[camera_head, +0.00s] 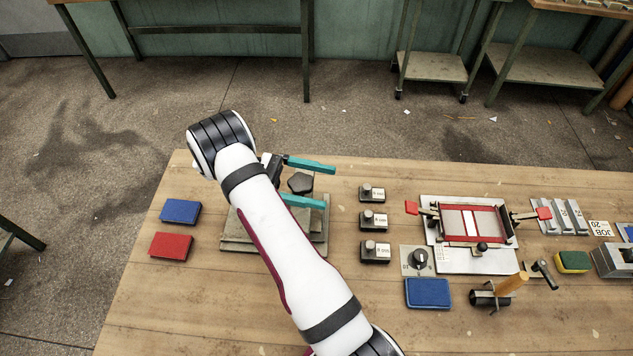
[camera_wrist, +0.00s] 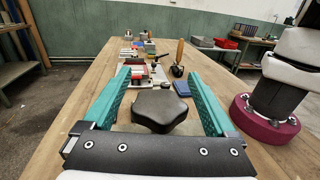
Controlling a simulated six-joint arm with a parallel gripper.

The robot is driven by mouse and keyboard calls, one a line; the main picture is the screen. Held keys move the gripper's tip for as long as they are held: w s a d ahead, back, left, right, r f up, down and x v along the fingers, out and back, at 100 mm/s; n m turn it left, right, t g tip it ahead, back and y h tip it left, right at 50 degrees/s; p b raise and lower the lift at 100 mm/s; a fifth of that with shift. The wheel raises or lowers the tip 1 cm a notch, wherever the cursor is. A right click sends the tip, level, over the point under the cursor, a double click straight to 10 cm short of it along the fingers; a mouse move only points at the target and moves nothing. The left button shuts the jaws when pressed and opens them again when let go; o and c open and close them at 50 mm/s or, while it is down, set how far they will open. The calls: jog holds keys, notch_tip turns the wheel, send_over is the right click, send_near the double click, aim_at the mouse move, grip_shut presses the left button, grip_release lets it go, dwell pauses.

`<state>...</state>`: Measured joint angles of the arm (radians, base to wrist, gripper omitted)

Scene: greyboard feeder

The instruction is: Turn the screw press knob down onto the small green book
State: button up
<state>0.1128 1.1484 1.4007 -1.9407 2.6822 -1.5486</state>
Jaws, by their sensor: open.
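The screw press (camera_head: 236,240) stands on the left part of the bench, partly covered by my arm. Its dark lobed knob (camera_head: 300,183) shows between the two teal fingers of my gripper (camera_head: 328,188). In the wrist view the black knob (camera_wrist: 160,110) sits between the open fingers of my gripper (camera_wrist: 158,76), with a gap visible on each side. The fingers do not appear to touch it. I cannot see the small green book; my arm and the press's upper parts hide much of the press bed.
A blue book (camera_head: 181,211) and a red book (camera_head: 171,246) lie left of the press. Several small knobbed blocks (camera_head: 374,220) stand to its right. Beyond them are a dial plate (camera_head: 419,261), a blue pad (camera_head: 428,293) and a red-framed fixture (camera_head: 470,258). The front left bench is clear.

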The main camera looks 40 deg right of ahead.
jog(key=s+d+r, duration=0.5)
jog(key=s+r, duration=0.5)
jog(key=r, duration=0.1)
jog(key=shift+s, duration=0.3)
